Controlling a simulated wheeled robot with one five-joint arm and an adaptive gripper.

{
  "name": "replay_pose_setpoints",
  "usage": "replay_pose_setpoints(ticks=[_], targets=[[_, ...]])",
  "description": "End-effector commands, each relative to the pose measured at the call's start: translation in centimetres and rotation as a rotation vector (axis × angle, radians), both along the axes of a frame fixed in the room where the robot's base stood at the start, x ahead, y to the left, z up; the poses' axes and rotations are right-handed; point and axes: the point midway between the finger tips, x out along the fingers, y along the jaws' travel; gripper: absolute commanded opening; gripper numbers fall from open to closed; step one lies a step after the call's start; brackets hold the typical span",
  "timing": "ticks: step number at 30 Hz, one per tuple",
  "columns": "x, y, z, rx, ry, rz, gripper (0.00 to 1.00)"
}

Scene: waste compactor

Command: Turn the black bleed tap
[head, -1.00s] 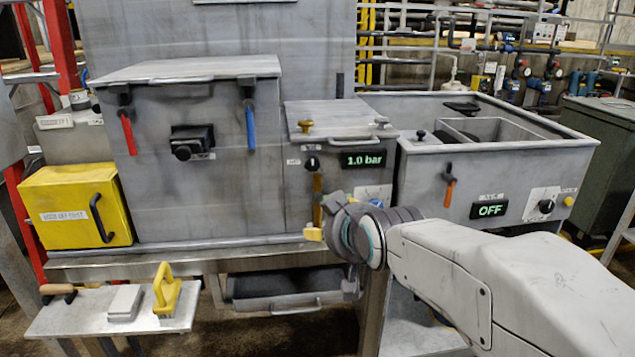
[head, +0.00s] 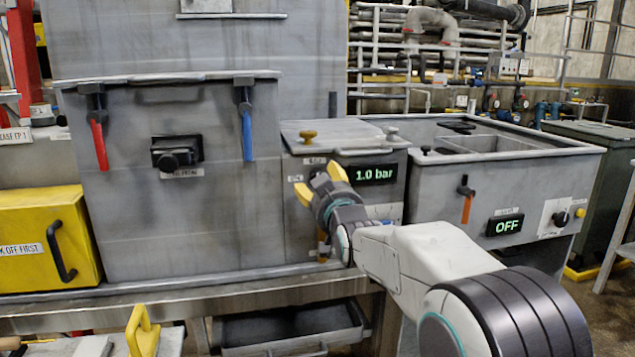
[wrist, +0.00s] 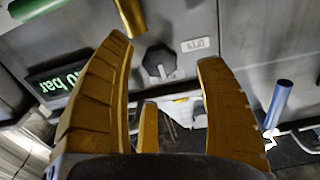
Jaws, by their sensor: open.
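The black bleed tap (wrist: 160,63) is a small dark knob on the grey front panel, beside a white label. In the wrist view it shows between the fingertips of my gripper (wrist: 165,55), apparently beyond them. My gripper is open and holds nothing. In the head view my gripper (head: 325,180) is in front of the small box with the 1.0 bar display (head: 371,175), and it hides the tap. I cannot tell the exact gap between fingertips and tap.
A brass handle (wrist: 130,17) is close to the left finger in the wrist view. A blue lever (head: 247,132) and a red lever (head: 99,145) hang on the large box to the left. An orange lever (head: 467,208) and OFF display (head: 505,225) are to the right.

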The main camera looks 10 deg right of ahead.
Motion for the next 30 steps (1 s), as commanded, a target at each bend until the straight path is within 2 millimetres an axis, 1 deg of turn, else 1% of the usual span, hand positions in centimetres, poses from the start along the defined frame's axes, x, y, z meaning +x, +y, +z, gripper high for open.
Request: replay_pose_setpoints(ticks=[1, 6, 12, 24, 25, 30], targets=[[0.7, 0.0, 0.0, 0.0, 0.001, 0.0, 0.65], [2.5, 0.0, 0.0, 0.0, 0.001, 0.0, 0.65], [3.7, 0.0, 0.0, 0.0, 0.001, 0.0, 0.65], [4.1, 0.0, 0.0, 0.0, 0.001, 0.0, 0.65], [4.1, 0.0, 0.0, 0.0, 0.001, 0.0, 0.67], [4.1, 0.0, 0.0, 0.0, 0.001, 0.0, 0.52]])
